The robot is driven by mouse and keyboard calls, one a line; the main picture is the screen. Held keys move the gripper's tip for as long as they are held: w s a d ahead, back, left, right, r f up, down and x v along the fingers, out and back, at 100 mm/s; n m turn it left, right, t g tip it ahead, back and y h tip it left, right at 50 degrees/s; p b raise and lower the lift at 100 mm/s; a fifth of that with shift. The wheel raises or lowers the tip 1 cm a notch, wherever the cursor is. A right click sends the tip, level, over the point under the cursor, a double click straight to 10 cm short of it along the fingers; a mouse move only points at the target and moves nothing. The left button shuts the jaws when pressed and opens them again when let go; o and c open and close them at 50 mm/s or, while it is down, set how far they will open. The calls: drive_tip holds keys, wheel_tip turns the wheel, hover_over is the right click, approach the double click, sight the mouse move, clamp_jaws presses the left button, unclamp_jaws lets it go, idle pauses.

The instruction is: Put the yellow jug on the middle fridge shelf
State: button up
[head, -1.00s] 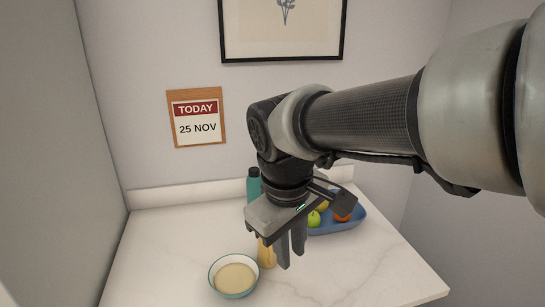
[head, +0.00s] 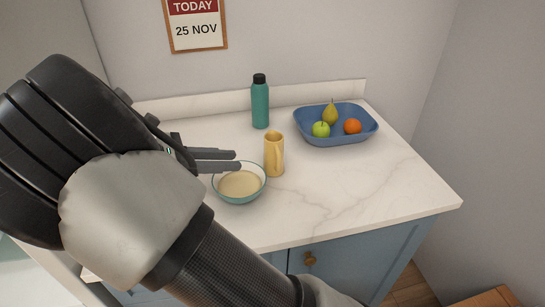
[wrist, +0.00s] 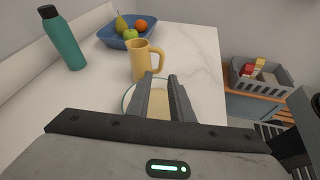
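The yellow jug (head: 274,158) stands upright on the white marble worktop (head: 330,190), just right of and behind a bowl. It also shows in the wrist view (wrist: 142,62), beyond my fingertips, with its handle on the right. My gripper (head: 237,160) is open and empty, its fingers sideways, pointing at the jug from the left with a gap between. In the wrist view the two fingers (wrist: 160,78) are apart, with the bowl behind them. No fridge shelf can be made out in these frames.
The teal-rimmed bowl (head: 240,197) sits right below my fingers, close to the jug. A teal bottle (head: 260,105) stands behind the jug. A blue tray (head: 336,139) of fruit is at the back right. A grey crate (wrist: 258,88) stands beyond the worktop. The front right worktop is clear.

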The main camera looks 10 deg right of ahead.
drive_tip(key=b, duration=0.1)
approach(279, 161)
drive_tip(key=w+d+f, duration=0.2)
drive_tip(key=d, duration=0.1)
drive_tip(key=shift+d+f, duration=0.15)
drive_tip(key=shift+f, duration=0.05)
drive_tip(key=shift+b+x, duration=0.8)
drive_tip(key=shift+x, duration=2.3)
drive_tip(key=shift+s+d+r, duration=0.1)
drive_tip(key=shift+s+r, duration=0.05)
drive_tip(key=shift+r, duration=0.05)
clamp_jaws()
